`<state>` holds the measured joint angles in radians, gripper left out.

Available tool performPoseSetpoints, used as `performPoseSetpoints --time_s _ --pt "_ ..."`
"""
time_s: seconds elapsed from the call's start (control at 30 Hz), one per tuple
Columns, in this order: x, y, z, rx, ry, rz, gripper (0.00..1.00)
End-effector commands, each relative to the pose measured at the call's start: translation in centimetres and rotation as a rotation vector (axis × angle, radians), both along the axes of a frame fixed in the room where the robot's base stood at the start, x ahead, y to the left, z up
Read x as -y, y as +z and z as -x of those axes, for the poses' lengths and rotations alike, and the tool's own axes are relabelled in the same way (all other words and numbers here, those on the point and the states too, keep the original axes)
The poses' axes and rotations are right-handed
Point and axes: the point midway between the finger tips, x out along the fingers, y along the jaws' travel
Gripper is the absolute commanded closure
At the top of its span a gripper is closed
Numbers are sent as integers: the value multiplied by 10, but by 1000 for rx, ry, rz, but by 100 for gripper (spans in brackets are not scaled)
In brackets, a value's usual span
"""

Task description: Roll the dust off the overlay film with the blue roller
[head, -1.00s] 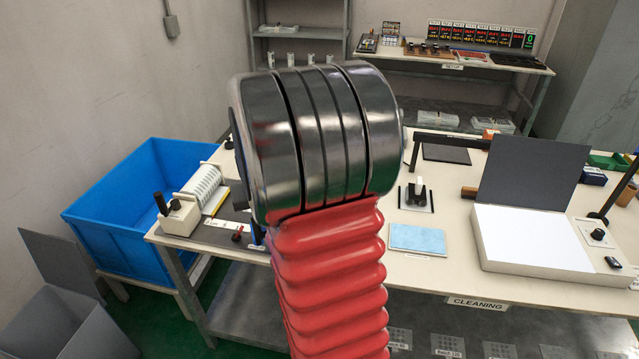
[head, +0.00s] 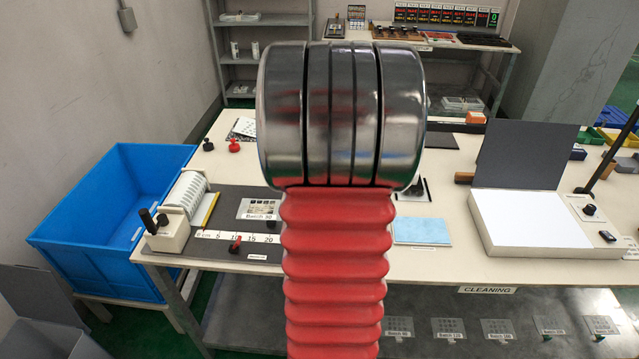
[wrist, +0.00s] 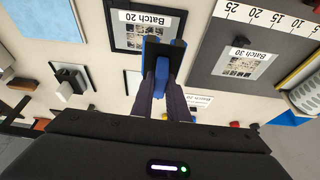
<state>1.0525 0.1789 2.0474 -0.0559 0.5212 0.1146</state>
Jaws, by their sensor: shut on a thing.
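In the wrist view my gripper (wrist: 162,92) is shut on the blue roller (wrist: 162,74), which has blue parts and a dark head. The roller is in front of a black-framed film labelled Batch 20 (wrist: 128,38) and overlaps its lower right edge in the picture. I cannot tell whether the roller touches it. Another film, labelled Batch 30 (wrist: 240,66), lies on a dark mat to the right; it also shows in the head view (head: 260,208). No dust can be made out. In the head view my arm hides the gripper, roller and Batch 20 film.
The cleaning table holds a light blue pad (head: 421,231), a white light panel (head: 530,220) with a raised dark lid, and a dark mat with a ruler (head: 225,237). A blue bin (head: 95,235) stands at the left. Small black and red knobbed items stand at the table's back left.

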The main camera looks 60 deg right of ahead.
Motion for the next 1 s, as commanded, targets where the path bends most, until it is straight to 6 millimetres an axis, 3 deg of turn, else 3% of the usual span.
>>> performPoseSetpoints --time_s 0.47,1.0 --pt "-5 -7 -11 -1 22 -1 100" --pt "-6 -50 -11 0 23 -1 100"
